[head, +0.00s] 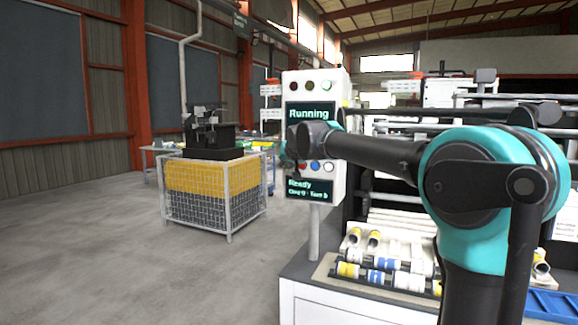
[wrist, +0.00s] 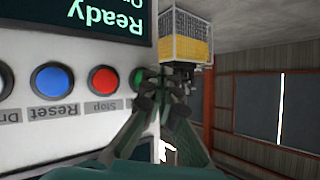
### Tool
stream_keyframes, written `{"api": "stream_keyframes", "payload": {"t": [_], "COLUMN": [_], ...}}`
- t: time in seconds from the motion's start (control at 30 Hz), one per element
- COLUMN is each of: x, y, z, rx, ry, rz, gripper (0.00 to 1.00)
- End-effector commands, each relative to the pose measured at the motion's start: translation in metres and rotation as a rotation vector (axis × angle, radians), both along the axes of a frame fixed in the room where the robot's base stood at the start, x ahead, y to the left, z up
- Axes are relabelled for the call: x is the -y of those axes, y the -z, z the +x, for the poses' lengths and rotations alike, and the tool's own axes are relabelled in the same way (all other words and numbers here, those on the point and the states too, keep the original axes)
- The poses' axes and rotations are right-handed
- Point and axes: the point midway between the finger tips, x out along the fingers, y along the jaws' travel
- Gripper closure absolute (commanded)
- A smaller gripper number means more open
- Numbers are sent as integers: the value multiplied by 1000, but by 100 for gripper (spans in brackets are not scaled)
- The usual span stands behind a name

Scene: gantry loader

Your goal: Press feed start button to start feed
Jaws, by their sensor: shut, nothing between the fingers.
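The control panel (head: 339,90) is a white box on a post with a "Running" screen, a "Ready" screen and a lit green lamp above. In the wrist view, which is upside down, a green button (wrist: 137,77) sits beside the red Stop button (wrist: 103,79). Its label is hidden. My gripper (wrist: 160,82) is shut and empty at the green button, covering part of it; I cannot tell whether it touches. In the head view my gripper (head: 290,160) is at the panel's left edge, and the green button is hidden there.
A blue Reset button (wrist: 52,80) is beside Stop. A wire-mesh crate (head: 213,190) with yellow contents stands left of the panel. A machine bench (head: 330,305) with rollers is at right. The floor at left is clear.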

Motion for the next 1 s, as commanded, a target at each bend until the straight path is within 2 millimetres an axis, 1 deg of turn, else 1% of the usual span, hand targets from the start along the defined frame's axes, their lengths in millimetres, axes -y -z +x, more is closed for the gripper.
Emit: {"api": "stream_keyframes", "payload": {"t": [0.3, 0.5, 0.63, 1.0], "x": [-10, -15, -16, -16], "y": [0, 0, 0, 0], "z": [-28, -41, -45, -44], "rx": [0, 0, 0, 0], "ry": [-3, -1, -1, 0], "rz": [-1, 1, 0, 0], "gripper": [100, 100, 100, 100]}}
